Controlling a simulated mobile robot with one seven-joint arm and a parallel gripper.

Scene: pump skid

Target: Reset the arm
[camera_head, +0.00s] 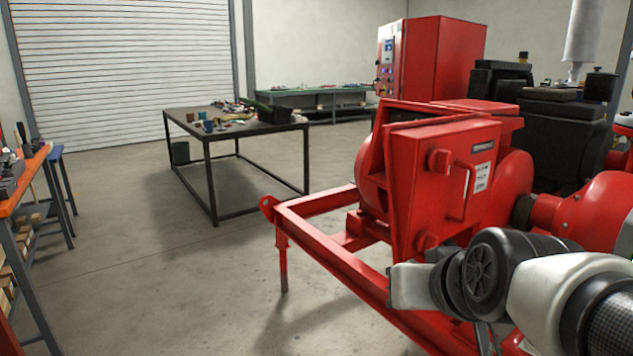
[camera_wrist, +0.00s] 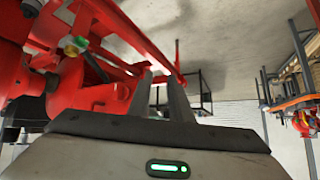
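My arm (camera_head: 545,290) reaches in from the lower right of the head view, in front of the red pump skid (camera_head: 315,236). I cannot make out its fingertips there. In the wrist view my gripper (camera_wrist: 160,84) shows two grey fingers standing apart with a gap between them. Nothing is seen held in the gap. Red parts of the skid (camera_wrist: 132,38) lie behind and left of the fingers; I cannot tell how close they are. The wrist picture is upside down, with the floor at the top.
A red panel with a handle (camera_head: 448,185) stands on the skid close behind my arm. A dark table with small items (camera_head: 232,133) and a red control cabinet (camera_head: 440,58) stand farther back. An orange-topped bench (camera_head: 25,180) is at the left. The floor between (camera_head: 190,270) is clear.

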